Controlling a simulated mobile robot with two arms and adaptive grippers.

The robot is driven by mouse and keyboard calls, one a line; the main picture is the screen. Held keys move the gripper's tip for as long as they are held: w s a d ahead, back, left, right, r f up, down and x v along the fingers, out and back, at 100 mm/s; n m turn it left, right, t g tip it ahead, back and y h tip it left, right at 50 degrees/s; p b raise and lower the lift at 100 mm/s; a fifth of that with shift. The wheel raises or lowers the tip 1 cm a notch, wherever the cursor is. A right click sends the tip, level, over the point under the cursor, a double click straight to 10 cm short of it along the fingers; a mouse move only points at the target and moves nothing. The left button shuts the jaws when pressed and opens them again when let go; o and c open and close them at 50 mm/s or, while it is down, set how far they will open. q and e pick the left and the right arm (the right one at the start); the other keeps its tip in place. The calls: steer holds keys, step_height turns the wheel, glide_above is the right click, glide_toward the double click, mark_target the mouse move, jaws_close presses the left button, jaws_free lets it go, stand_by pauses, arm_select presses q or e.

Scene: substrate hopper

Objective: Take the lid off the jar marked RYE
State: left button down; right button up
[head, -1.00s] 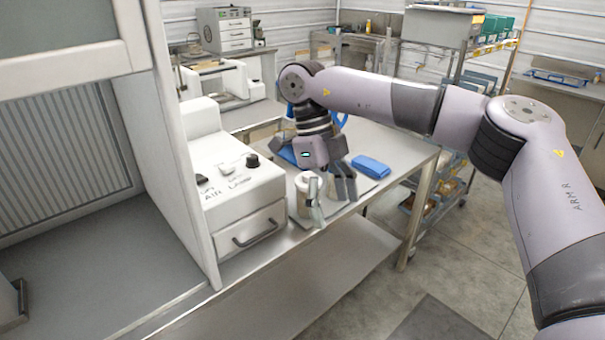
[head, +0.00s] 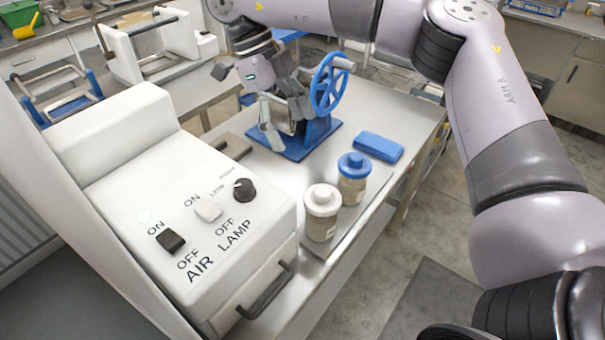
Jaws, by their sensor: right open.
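Two jars stand side by side on a tray (head: 345,243) near the bench's front edge. The nearer jar (head: 321,230) has a white lid (head: 322,198) on it. The other jar (head: 352,188) has a blue lid (head: 355,163) on it. Their labels are too small to read, so I cannot tell which is marked RYE. My right gripper (head: 286,118) is open, up and left of the jars, in front of the blue handwheel device, and appears empty. It touches neither jar. My left gripper is not in view.
The blue device with a handwheel (head: 328,88) stands behind the jars. A blue folded cloth or block (head: 379,147) lies to their right. A white control box (head: 185,205) with AIR and LAMP switches is at left. The metal bench (head: 400,110) is clear at far right.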

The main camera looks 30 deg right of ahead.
steer(key=f, duration=0.1)
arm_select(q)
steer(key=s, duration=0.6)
arm_select(e)
glide_toward(322, 190)
steer(key=shift+a+x, duration=0.2)
steer(key=shift+x, duration=0.75)
steer(key=p+x, duration=0.1)
steer(key=x, duration=0.3)
steer(key=p+x, duration=0.2)
steer(key=x, duration=0.2)
steer(key=shift+d, duration=0.15)
steer(key=shift+s+d+f, duration=0.1)
steer(key=shift+s+f, duration=0.05)
steer(key=shift+f, duration=0.4)
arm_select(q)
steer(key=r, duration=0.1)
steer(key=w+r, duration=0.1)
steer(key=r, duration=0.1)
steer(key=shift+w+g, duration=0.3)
arm_select(e)
steer(key=shift+c, duration=0.6)
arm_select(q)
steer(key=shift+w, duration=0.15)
arm_select(e)
steer(key=c, duration=0.4)
